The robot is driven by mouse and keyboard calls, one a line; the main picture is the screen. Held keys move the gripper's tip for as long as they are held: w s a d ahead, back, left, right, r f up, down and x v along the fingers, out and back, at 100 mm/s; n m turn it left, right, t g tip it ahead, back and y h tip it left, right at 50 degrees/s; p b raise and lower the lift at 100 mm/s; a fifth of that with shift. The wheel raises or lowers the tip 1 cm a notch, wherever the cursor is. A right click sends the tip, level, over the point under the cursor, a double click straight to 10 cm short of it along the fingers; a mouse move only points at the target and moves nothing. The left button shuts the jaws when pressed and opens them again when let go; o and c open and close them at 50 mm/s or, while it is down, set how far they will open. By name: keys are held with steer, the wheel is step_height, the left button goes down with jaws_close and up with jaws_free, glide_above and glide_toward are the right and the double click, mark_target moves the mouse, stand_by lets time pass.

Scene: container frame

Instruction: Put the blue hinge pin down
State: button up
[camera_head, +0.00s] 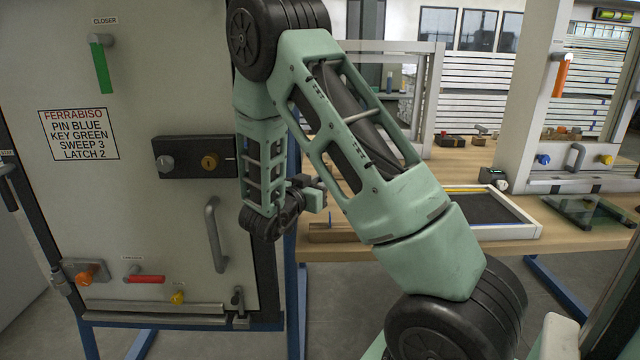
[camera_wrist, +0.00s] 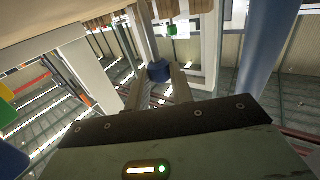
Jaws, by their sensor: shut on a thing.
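My gripper (camera_head: 316,192) is near the right edge of the large pale door panel, above the near left part of the wooden workbench. In the wrist view its two fingers (camera_wrist: 160,82) are closed on the blue hinge pin (camera_wrist: 159,71). Only the pin's blue head shows clearly, between the fingertips. The rest of the pin is hidden or too small to make out. In the head view my arm covers much of the middle, and I cannot clearly make out the pin there.
The workbench (camera_head: 580,238) carries a wooden block (camera_head: 335,233) below my gripper and a white-rimmed dark tray (camera_head: 538,231) to the right. The door panel (camera_head: 130,205) has a grey handle (camera_head: 215,234), a black lock box (camera_head: 195,157) and an orange knob (camera_head: 88,275) sticking out.

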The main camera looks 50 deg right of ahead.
steer(key=shift+f, duration=0.2)
steer(key=o, duration=1)
steer(key=shift+r, duration=0.15)
steer(key=shift+a+r, duration=0.1)
steer(key=shift+a, duration=0.1)
steer(key=a, duration=0.3)
steer(key=s+a, duration=0.1)
steer(key=a, duration=0.7)
steer(key=shift+s+a, duration=0.2)
steer(key=shift+a, duration=0.05)
